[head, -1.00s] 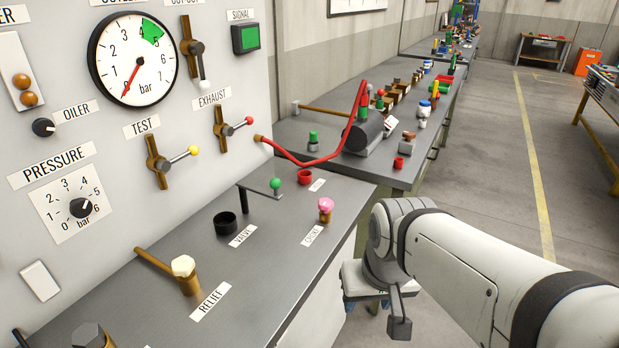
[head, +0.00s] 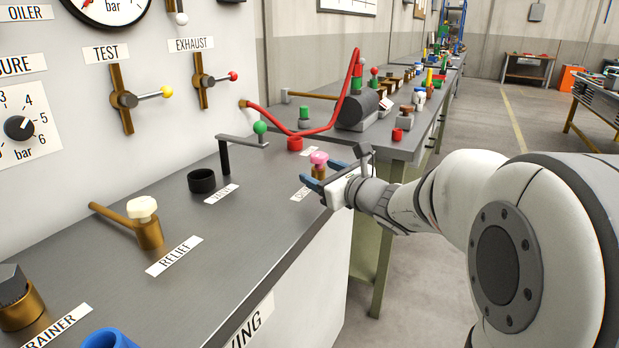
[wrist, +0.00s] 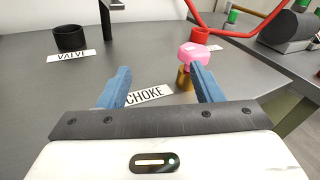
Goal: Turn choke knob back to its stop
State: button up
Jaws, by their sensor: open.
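The choke knob (head: 319,158) is a pink knob on a brass stem, standing near the right edge of the grey bench top. It also shows in the wrist view (wrist: 193,56), beyond my right-hand fingertip and right of the middle. Its CHOKE label (wrist: 149,96) lies on the bench between my fingers in that view. My gripper (head: 327,174) has two blue fingers, spread open and empty, just above the bench edge close to the knob. In the wrist view my gripper (wrist: 160,85) points toward the knob. The bench-side fingertip partly hides the knob's stem in the head view.
A black cup (head: 202,181) and a bent lever with a green ball (head: 260,128) stand left of the knob. A red cup (head: 295,144) and red hose (head: 300,131) are behind it. The relief valve (head: 143,208) is nearer on the left.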

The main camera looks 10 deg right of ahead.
aim_at(323, 162)
jog(key=w+d+m, duration=0.1)
jog(key=w+d+f+m+t+h+b, duration=0.1)
jog(key=d+m, duration=0.1)
jog(key=shift+f, duration=0.1)
jog(key=shift+w+d+t+h, duration=0.15)
jog(key=shift+w+t+h, duration=0.15)
jog(key=shift+t, duration=0.1)
jog(key=x, duration=0.7)
jog(key=shift+w+b, duration=0.15)
jog(key=shift+b, duration=0.2)
jog(key=shift+c, duration=0.5)
